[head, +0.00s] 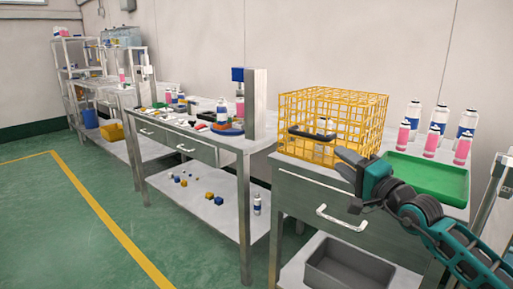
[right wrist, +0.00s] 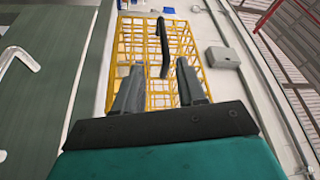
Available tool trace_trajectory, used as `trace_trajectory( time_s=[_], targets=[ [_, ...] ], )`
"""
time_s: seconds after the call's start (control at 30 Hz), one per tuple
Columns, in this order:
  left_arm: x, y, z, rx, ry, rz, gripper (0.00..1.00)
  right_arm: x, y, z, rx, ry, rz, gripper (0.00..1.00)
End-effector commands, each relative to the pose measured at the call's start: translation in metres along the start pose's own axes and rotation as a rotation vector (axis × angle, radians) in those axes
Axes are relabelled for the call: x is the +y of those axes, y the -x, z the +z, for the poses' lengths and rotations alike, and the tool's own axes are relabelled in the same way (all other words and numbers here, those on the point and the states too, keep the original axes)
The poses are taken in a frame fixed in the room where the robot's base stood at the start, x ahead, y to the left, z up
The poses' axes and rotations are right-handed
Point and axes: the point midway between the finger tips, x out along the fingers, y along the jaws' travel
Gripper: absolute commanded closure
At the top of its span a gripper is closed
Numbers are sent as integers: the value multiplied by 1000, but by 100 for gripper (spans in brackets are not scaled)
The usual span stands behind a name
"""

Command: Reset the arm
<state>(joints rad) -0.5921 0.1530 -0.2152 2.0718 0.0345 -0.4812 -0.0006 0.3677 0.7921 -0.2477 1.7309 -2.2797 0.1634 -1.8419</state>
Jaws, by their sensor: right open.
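My right gripper (head: 347,163) is in front of the yellow wire basket (head: 345,112), near its lower right front corner. In the right wrist view the two fingers (right wrist: 160,78) are apart with nothing held between them. The basket (right wrist: 135,50) lies beyond the fingertips there, and its dark handle (right wrist: 162,48) shows between and past them. In the head view the dark handle (head: 313,135) is on the basket's front side, left of the gripper. My left gripper is not in view.
A green tray (head: 428,190) lies right of the basket, with several pink and blue-labelled bottles (head: 432,140) behind it. A grey bin (head: 345,265) sits on the lower shelf. The crimping stand (head: 255,100) and a table (head: 190,130) with small parts are left. Green floor (head: 60,220) is clear.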

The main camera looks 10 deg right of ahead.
Motion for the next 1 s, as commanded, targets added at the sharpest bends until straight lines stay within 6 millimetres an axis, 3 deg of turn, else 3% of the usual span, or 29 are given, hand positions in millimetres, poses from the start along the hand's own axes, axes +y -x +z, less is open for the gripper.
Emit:
trace_trajectory(
  time_s=[0.17, 0.3, 0.47, 0.77, 0.8, 1.0],
  targets=[
    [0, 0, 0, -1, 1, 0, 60, 18, 9, 35, -44, -367, -15, 60],
    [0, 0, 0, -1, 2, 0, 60, 40, 28, 77, -68, -972, -26, 60],
    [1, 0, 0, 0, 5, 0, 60, 68, 55, 113, -23, -1713, -37, 60],
    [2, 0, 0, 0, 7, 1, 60, 141, 123, 172, 339, -3058, -176, 60],
    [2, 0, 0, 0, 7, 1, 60, 151, 133, 181, -391, 2990, 205, 60],
    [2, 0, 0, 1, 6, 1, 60, 194, 191, 238, -531, 2096, 339, 60]
  ],
)
